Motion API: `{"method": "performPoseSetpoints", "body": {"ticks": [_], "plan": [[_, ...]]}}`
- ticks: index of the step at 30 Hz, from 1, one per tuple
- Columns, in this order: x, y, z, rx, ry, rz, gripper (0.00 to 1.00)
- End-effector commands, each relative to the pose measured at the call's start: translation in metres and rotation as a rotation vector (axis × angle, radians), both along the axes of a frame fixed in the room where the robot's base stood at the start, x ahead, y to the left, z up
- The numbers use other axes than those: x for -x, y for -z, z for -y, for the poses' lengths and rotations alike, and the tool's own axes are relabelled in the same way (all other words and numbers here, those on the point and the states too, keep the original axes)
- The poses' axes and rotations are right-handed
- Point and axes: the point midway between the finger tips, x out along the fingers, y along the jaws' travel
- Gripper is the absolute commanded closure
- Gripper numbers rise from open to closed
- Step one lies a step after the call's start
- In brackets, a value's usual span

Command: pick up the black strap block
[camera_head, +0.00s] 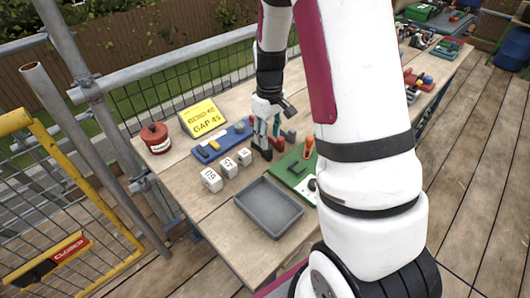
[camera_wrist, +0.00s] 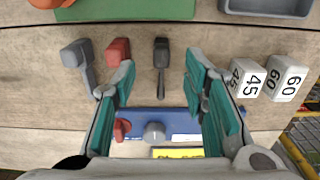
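A black block with a narrow strap-like tail (camera_wrist: 161,54) lies on the wooden table in the wrist view, with a red one (camera_wrist: 117,51) and a grey one (camera_wrist: 76,54) to its left. My gripper (camera_wrist: 160,76) is open, and its teal fingers stand to either side of the black block's line, apart from it. Nothing is held. In the head view my gripper (camera_head: 266,130) points down over the table, and the black block (camera_head: 263,154) shows low by the fingers. The red block (camera_head: 277,143) is partly hidden there.
A blue board (camera_wrist: 178,124) with knobs lies beneath the fingers in the wrist view. White numbered cubes (camera_head: 229,166), a grey tray (camera_head: 268,208), a green board (camera_head: 290,172), a yellow sign (camera_head: 203,118) and a red round tin (camera_head: 155,138) stand around. Bare table lies between them.

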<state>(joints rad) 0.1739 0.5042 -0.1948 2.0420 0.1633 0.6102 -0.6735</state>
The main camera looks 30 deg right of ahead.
Motion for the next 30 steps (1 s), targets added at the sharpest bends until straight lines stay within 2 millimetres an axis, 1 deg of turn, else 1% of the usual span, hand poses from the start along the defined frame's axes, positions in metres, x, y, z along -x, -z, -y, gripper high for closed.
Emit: {"method": "performPoseSetpoints", "body": {"ticks": [1,3,8,10,16,19,22,28,29,30], "plan": [[0.000,0.008,0.000,-0.002,0.001,-0.002,0.60],[0.000,0.015,0.000,-0.001,0.002,-0.002,0.60],[0.000,0.023,0.000,0.000,0.001,0.000,0.60],[0.000,0.030,-0.001,-0.001,0.000,-0.002,0.60],[-0.002,0.059,-0.004,-0.001,0.003,-0.003,0.60],[-0.003,0.069,-0.004,-0.001,0.001,-0.001,0.60],[-0.003,0.073,-0.004,0.000,0.001,0.000,0.60],[-0.003,0.073,-0.004,0.000,0.001,0.001,0.60],[-0.003,0.073,-0.004,0.000,0.001,0.001,0.65],[-0.003,0.073,-0.004,0.000,0.001,0.001,0.74]]}}
